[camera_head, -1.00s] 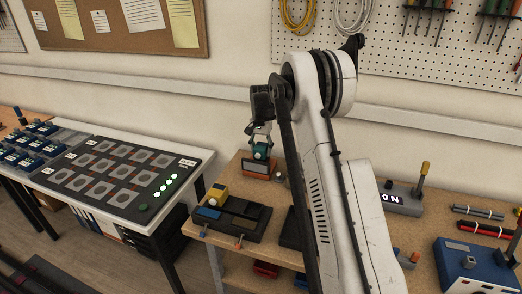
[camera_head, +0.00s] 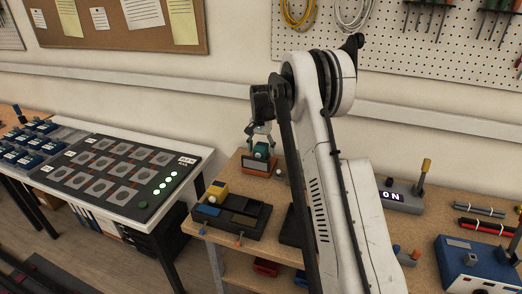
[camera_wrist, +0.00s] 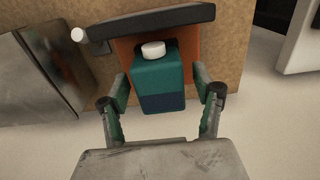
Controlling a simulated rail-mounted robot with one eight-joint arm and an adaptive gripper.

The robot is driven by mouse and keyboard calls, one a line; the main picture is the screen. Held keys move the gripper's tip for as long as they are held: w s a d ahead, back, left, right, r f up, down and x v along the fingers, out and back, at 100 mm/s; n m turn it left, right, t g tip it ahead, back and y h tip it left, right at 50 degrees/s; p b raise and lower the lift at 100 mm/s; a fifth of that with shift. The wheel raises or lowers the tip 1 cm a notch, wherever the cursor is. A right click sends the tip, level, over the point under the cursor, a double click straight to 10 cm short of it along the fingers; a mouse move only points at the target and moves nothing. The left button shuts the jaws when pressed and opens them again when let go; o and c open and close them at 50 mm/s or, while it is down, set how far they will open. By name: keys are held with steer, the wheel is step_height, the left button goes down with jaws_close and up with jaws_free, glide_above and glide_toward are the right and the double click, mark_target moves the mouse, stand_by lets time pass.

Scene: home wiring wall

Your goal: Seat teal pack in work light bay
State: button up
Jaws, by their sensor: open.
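The teal pack (camera_wrist: 158,78) has a dark blue lower part and a white round knob on top. It stands against an orange-fronted holder (camera_wrist: 127,48) with a dark top bar, which I take to be the work light bay; whether the pack is fully seated I cannot tell. In the head view the pack (camera_head: 261,151) sits at the orange holder (camera_head: 257,167) on the wooden bench. My gripper (camera_wrist: 161,98) is open, its two fingers apart on either side of the pack with gaps visible. It also shows in the head view (camera_head: 261,138), just above the pack.
A dark tray (camera_head: 232,216) with a yellow block (camera_head: 218,193) lies in front of the holder on the bench. A charging board (camera_head: 125,178) stands on the table to the left. A grey box with an ON display (camera_head: 402,196) is to the right.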

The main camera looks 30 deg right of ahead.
mark_target(261, 146)
step_height(261, 146, up, 12)
stand_by(0.6)
